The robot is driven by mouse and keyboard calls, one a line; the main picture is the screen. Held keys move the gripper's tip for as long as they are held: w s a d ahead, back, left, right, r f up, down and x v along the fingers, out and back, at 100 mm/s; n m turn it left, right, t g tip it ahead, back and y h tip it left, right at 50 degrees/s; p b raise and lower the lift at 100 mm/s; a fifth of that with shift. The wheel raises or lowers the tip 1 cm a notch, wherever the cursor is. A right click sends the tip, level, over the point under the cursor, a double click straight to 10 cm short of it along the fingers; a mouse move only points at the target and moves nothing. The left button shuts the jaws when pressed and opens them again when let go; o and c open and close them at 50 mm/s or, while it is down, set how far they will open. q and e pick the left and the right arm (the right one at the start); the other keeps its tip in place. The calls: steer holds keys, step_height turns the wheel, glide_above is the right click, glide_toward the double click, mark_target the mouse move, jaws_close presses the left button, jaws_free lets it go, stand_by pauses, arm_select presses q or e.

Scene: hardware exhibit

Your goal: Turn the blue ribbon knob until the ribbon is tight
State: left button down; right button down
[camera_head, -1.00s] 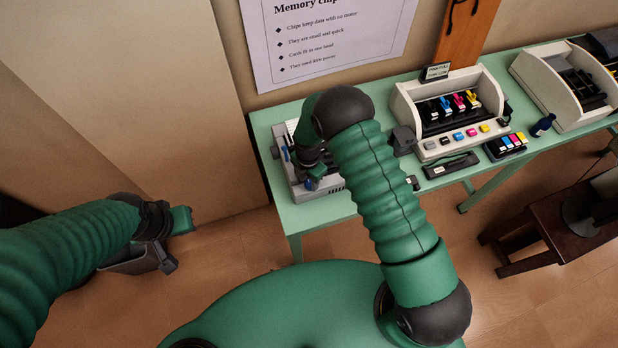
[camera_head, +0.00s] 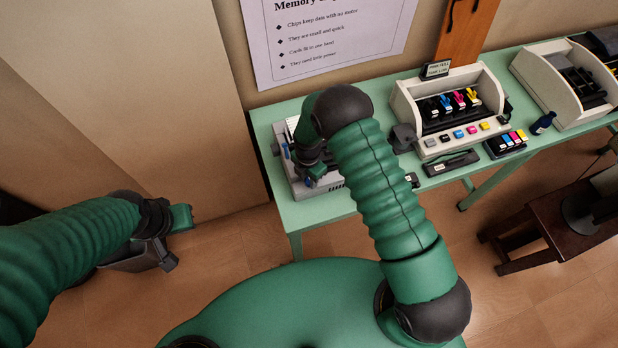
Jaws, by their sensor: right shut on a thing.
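A grey typewriter-like machine (camera_head: 331,189) sits at the left end of the green table. My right arm reaches over it and hides much of it. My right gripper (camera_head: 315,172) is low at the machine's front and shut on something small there. The blue ribbon knob is hidden at the fingers; the place fits it. A small blue part (camera_head: 287,151) shows on the machine's left side. The ribbon cannot be made out. My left gripper (camera_head: 176,236) hangs over the floor at the left, away from the table; its jaws cannot be read.
The green table (camera_head: 343,207) also holds a beige printer (camera_head: 447,108) with coloured cartridges, a cartridge tray (camera_head: 505,145), a dark blue bottle (camera_head: 543,123) and another beige case (camera_head: 565,85). A dark wooden stool (camera_head: 543,215) stands at the right. Floor is open in front.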

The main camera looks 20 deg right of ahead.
steer(key=m+b, duration=0.2)
steer(key=m, duration=0.2)
steer(key=shift+w+b, duration=0.2)
steer(key=shift+b, duration=0.1)
steer(key=m+b, duration=0.2)
steer(key=m, duration=0.2)
steer(key=shift+m, duration=0.3)
steer(key=m+b, duration=0.1)
steer(key=m, duration=0.3)
steer(key=shift+w+m, duration=0.1)
steer(key=shift+m, duration=0.2)
steer(key=m+b, duration=0.1)
steer(key=m, duration=0.3)
steer(key=shift+d+r, duration=0.1)
steer(key=m+b, duration=0.1)
steer(key=m, duration=0.8)
steer(key=shift+m+t+y, duration=0.3)
steer(key=m, duration=0.4)
steer(key=shift+d+r, duration=0.1)
steer(key=m+p, duration=0.1)
steer(key=m, duration=0.4)
steer(key=shift+m, duration=0.3)
